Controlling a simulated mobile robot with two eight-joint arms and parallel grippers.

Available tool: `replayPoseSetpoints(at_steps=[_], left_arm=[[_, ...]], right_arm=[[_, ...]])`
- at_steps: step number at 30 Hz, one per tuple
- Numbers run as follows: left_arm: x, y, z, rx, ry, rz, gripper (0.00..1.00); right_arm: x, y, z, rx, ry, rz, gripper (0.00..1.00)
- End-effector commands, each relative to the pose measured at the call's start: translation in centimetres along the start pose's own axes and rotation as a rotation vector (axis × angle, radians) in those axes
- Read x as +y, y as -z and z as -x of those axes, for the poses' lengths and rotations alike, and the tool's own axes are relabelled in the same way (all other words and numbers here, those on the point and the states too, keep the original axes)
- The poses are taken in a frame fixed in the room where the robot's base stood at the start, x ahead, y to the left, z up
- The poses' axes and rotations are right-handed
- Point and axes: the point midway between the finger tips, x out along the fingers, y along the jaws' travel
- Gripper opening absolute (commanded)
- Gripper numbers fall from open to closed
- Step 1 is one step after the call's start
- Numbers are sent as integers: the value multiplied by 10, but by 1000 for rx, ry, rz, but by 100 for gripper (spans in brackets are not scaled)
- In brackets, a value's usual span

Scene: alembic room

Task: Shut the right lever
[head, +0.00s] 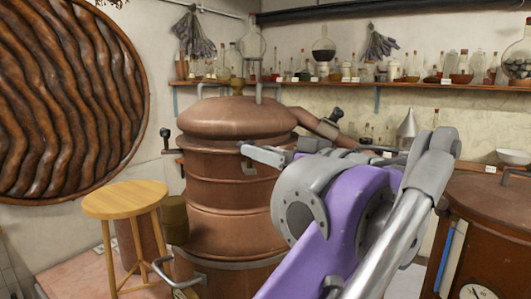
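A copper still (215,190) with a domed lid (235,118) stands in the middle. A black-knobbed lever (166,134) stands upright at its left side. Another black-knobbed lever (336,114) shows on the right, by the copper pipe that slopes down from the lid. My purple and grey arm hides the still's right side.
A wooden stool (126,198) stands left of the still, with a greenish container (174,219) beside it. A wall shelf (420,86) carries bottles and flasks. A metal rail (180,279) projects low at the still's front.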

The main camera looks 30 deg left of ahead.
Motion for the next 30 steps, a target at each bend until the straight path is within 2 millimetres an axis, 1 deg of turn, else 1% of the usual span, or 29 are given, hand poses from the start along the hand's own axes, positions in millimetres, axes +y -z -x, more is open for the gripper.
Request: replayPoseSetpoints(at_steps=[1,5,6,7,17,23,30], left_arm=[[0,0,0,0,0,0,33],[0,0,0,0,0,0,10],[0,0,0,0,0,0,3],[0,0,0,0,0,0,0],[-2,0,0,3,-14,0,0],[-9,1,-1,26,-126,1,0],[-17,2,-4,62,-299,4,0]], right_arm=[[0,0,0,0,0,0,50],[0,0,0,0,0,0,50],[0,0,0,0,0,0,50],[0,0,0,0,0,0,50],[0,1,1,1,0,0,50],[0,9,9,8,0,0,50],[0,28,24,26,0,0,50]])
